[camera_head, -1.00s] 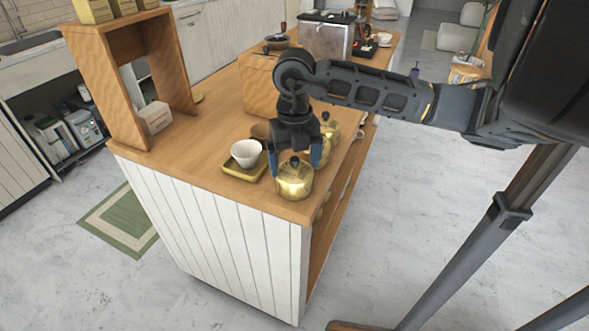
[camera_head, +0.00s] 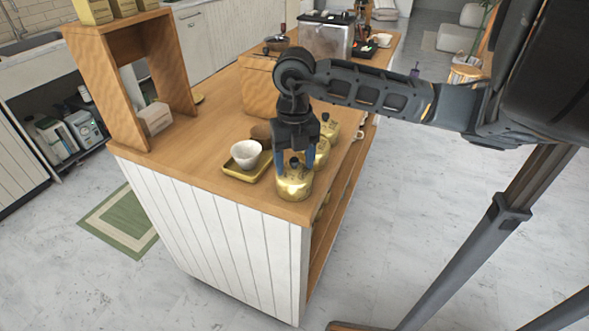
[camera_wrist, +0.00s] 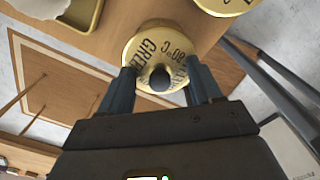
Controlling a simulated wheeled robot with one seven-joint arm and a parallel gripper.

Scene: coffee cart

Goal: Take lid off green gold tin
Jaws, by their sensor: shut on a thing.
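The green gold tin (camera_head: 294,188) stands upright at the front right corner of the wooden counter. It looks shiny gold, with a dark knob (camera_head: 294,163) on its lid. In the wrist view, the round gold lid (camera_wrist: 147,47) carries dark lettering, "GRE" and "80°C", and the knob (camera_wrist: 160,80) is at its middle. My gripper (camera_head: 293,158) points down over the tin, with a blue finger on each side of the lid. It is shut on the lid; the fingertips partly hide its edges. The lid sits on the tin, with no gap that I can see.
More gold tins (camera_head: 328,128) stand close behind. A white cup (camera_head: 246,153) is on a gold tray (camera_head: 236,173) to the left. A wooden shelf frame (camera_head: 115,95) stands farther left. The counter's edge is right beside the tin.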

